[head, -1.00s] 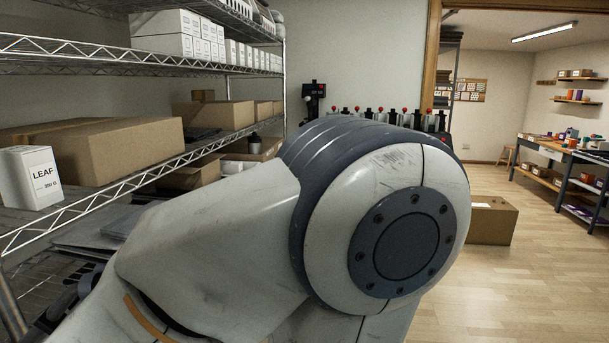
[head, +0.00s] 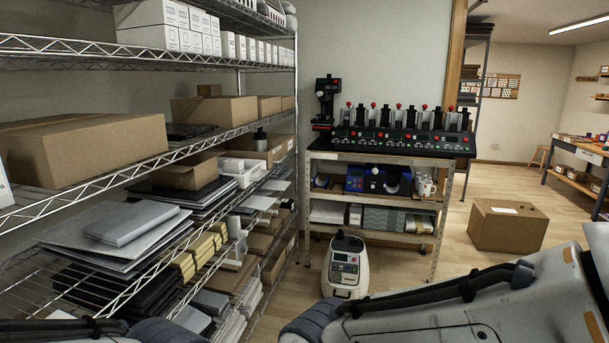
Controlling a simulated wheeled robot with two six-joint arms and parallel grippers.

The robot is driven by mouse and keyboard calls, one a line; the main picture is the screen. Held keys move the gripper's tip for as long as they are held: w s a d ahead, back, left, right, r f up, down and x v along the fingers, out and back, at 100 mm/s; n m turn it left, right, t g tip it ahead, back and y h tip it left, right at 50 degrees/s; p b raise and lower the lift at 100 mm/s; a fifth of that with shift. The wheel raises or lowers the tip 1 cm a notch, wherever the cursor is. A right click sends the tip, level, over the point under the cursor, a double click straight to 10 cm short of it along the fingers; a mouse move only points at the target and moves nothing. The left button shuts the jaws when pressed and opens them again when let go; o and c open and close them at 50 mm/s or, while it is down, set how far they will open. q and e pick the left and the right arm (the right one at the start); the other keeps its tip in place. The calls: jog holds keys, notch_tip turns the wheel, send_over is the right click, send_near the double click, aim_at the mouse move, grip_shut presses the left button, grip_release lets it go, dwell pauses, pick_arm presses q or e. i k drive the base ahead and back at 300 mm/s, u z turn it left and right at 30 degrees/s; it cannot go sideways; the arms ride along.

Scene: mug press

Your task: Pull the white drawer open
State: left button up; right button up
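A small white panel (head: 588,156), which looks like a drawer front, shows under the top of the workbench (head: 604,149) at the far right edge. It is small and far off, and it looks closed, though I cannot be sure. Part of the bench is cut off by the frame. Neither of my grippers is in view. Links of my arms show along the bottom, and both are well away from the bench.
A wire shelving rack (head: 150,163) with boxes fills the left. A metal cart (head: 440,204) bears several mug presses, with a white machine (head: 345,268) on the floor before it. A cardboard box (head: 508,225) stands on the wooden floor. Open floor lies around that box.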

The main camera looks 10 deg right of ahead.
aim_at(254, 169)
jog(key=z, duration=0.45)
jog(key=i, duration=2.8)
jog(key=u, duration=0.25)
